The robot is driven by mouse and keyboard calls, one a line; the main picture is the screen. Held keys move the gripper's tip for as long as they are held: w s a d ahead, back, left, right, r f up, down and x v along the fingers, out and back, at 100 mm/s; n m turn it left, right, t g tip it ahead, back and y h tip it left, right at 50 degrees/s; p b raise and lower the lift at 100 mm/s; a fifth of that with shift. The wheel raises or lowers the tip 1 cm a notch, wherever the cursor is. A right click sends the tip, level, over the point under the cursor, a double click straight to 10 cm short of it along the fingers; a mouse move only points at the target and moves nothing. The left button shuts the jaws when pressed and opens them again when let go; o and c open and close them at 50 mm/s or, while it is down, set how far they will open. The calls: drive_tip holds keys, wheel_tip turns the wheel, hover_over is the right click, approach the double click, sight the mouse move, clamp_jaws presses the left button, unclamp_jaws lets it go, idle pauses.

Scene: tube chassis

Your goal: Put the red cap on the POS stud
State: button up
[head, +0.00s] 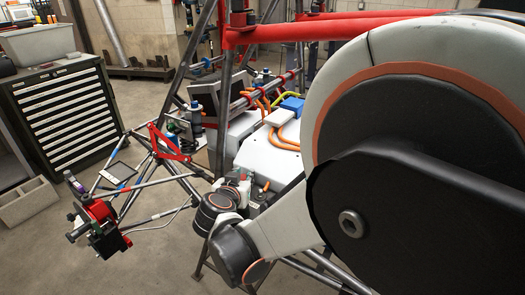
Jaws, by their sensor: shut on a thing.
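My arm reaches in from the right and folds back at a pale elbow low in the middle of the head view. My gripper (254,197) is small and partly covered by my own wrist and arm links, just past the dark wrist joint. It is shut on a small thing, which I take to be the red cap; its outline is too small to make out. The gripper is beside the white box of the chassis, near its front left corner. I cannot make out the POS stud, which is hidden or too small.
The white box (268,156) carries orange cables (287,139) and a blue block (293,104). Red and grey chassis tubes (300,32) cross above and in front. A red-and-black hub (102,216) sticks out at left.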

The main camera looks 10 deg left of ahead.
drive_tip(key=shift+f, duration=0.4)
drive_tip(key=o, duration=0.5)
drive_tip(key=shift+p+v, duration=1.2)
drive_tip(key=shift+v, duration=4.45)
drive_tip(key=shift+w, duration=0.15)
